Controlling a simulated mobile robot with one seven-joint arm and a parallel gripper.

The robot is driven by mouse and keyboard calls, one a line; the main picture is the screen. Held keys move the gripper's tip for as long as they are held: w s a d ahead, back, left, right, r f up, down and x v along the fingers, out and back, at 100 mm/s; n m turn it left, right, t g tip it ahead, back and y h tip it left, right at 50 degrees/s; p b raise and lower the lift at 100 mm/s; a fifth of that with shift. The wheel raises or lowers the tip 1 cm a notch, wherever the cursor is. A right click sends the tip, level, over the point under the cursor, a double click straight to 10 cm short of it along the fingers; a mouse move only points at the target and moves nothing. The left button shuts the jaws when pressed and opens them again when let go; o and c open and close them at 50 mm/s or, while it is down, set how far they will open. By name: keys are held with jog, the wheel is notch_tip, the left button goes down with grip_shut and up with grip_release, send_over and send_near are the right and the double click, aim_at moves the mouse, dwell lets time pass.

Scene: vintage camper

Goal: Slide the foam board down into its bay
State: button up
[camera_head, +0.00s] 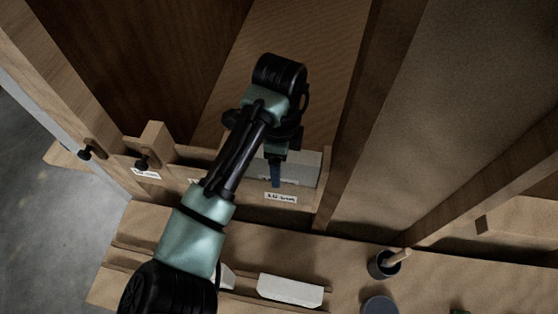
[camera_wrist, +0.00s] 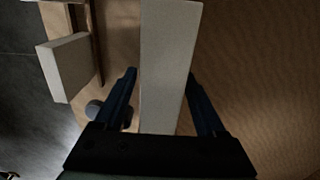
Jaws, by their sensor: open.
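The foam board (camera_head: 303,168) is a pale grey-white slab. In the head view it stands at the right end of a wooden rack, behind a front rail with a small printed label (camera_head: 280,197). In the wrist view the foam board (camera_wrist: 167,60) runs up between the two blue fingers. My gripper (camera_wrist: 162,74) is open, one finger on each side of the board, with a visible gap at the left finger. My gripper (camera_head: 277,172) points down at the board in the head view. The board's lower edge and the bay's floor are hidden.
A white slab (camera_head: 290,290) lies in a lower holder at the front. A dark cup (camera_head: 384,264) with a handle in it stands to its right. A wooden post (camera_head: 352,110) rises right of the rack. Black knobs (camera_head: 142,162) sit at the left.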

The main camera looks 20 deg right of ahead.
jog(key=shift+r, duration=0.1)
notch_tip(320, 180, up, 12)
jog(key=shift+r, duration=0.1)
dwell(0.4)
dwell(0.4)
